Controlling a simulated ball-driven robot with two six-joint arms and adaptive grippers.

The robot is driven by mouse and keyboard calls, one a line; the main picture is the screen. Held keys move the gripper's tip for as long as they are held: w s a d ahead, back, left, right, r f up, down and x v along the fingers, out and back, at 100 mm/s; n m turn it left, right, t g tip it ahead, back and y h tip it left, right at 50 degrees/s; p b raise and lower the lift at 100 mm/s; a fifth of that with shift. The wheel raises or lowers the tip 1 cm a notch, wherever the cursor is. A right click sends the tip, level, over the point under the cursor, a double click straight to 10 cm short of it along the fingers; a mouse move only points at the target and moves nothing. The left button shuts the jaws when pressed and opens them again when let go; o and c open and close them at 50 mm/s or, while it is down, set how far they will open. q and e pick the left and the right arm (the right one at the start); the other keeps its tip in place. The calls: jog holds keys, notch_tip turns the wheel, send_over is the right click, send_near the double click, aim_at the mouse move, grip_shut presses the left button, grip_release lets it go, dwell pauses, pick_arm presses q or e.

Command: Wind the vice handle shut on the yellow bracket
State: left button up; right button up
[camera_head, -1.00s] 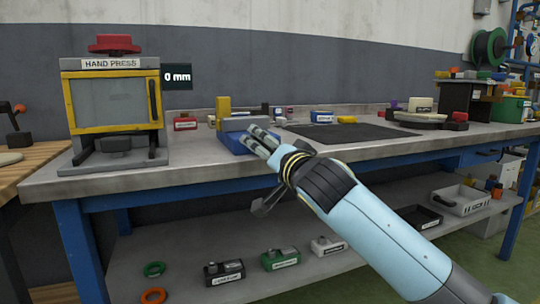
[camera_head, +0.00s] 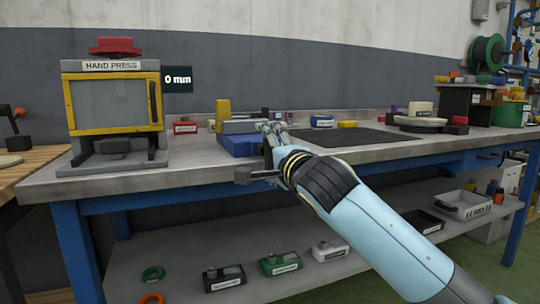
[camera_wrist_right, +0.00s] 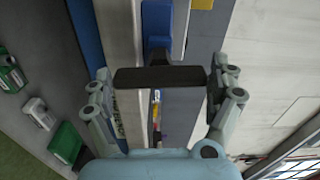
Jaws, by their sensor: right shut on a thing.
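The blue vice (camera_head: 238,144) sits near the front edge of the bench in the head view, with a grey block-like part on top. The yellow bracket (camera_head: 222,113) stands upright at the vice's far left side. My right gripper (camera_head: 270,131) is at the right end of the vice and hides part of it. In the right wrist view, the dark vice handle (camera_wrist_right: 160,77) lies crosswise between the two fingers of my right gripper (camera_wrist_right: 161,78), which is shut on it. The blue vice body (camera_wrist_right: 157,22) shows beyond the handle. My left gripper is out of view.
The hand press (camera_head: 113,110) stands left of the vice. A dark mat (camera_head: 345,136) lies on the bench to the right. Several small boxed items and rings lie on the lower shelf (camera_head: 190,255).

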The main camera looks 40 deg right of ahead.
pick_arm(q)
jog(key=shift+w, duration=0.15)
pick_arm(e)
jog(key=shift+f+m, duration=0.15)
jog(key=shift+m, duration=0.15)
jog(key=o, duration=0.8)
jog(key=shift+c, duration=0.2)
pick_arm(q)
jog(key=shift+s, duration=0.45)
pick_arm(e)
jog(key=shift+o, duration=0.5)
jog(key=shift+s+a, duration=0.1)
jog(key=shift+s, duration=0.2)
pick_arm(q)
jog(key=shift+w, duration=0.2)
pick_arm(e)
jog(key=v, duration=1.1)
jog(key=shift+s, duration=0.2)
jog(key=shift+a, duration=0.1)
